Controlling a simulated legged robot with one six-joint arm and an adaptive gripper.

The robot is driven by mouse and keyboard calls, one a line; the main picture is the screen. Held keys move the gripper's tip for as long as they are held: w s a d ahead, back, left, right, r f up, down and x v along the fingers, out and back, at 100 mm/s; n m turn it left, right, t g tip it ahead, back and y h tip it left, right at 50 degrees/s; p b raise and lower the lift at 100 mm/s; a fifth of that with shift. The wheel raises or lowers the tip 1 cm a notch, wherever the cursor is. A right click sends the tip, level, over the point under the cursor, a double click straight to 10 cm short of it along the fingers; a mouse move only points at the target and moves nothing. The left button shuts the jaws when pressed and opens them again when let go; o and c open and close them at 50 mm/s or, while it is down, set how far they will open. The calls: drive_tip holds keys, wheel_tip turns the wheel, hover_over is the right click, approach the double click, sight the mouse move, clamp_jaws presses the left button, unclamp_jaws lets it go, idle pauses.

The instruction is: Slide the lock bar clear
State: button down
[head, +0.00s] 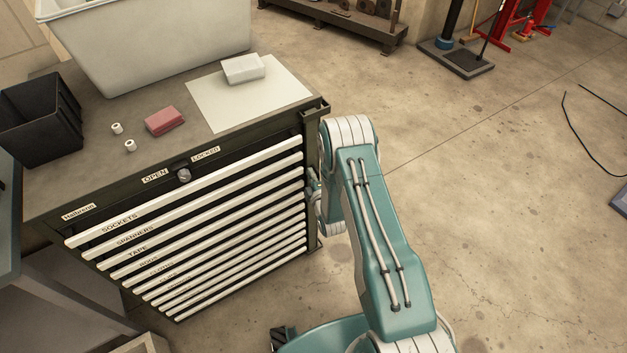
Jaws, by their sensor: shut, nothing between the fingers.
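A dark green tool chest (95,230) has a stack of long white drawer fronts. On its upper front edge a round metal knob (184,175) sits between the label OPEN on its left and the label LOCKED on its right. I cannot make out clearly which part is the lock bar; a dark upright strip (311,150) runs down the chest's right front edge. My gripper (312,184) is shut and empty beside that edge, at about mid-height of the drawers. It is partly hidden by my arm, and I cannot tell whether it touches the chest.
On the chest top are a large pale bin (150,45), a black bin (40,120), a red block (163,120), two small white rings and a white block (243,68) on a sheet (255,105). The concrete floor (500,220) to the right is mostly clear.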

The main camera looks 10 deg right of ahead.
drive_tip(key=shift+d, duration=0.1)
drive_tip(key=shift+w+d, duration=0.3)
drive_tip(key=shift+d, duration=0.65)
drive_tip(key=shift+w+d, duration=0.3)
drive_tip(key=shift+d, duration=0.6)
